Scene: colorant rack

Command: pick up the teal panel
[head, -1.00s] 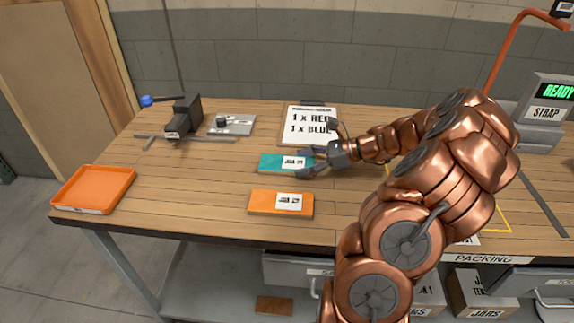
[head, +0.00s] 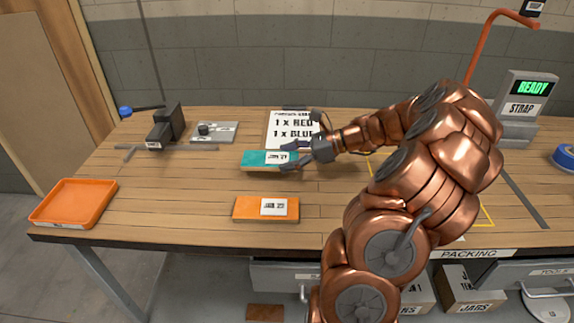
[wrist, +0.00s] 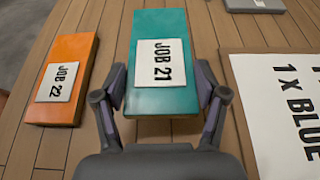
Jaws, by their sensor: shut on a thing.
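The teal panel (head: 256,159) carries a white label reading JOB 21. In the head view it is at the middle of the wooden table, and its near edge appears slightly raised off the tabletop. My gripper (head: 290,158) reaches it from the right and is shut on its right end. In the wrist view the teal panel (wrist: 164,90) lies between the two fingers of my gripper (wrist: 163,95), one along each long side. Its far end is in plain view.
An orange panel (head: 250,208) labelled JOB 22 lies in front of the teal panel. An orange tray (head: 105,190) is at the left edge. A clipboard sheet (head: 292,117) lies behind, near my gripper. A dark clamp-like device (head: 165,128) stands back left. Bare table lies between tray and panels.

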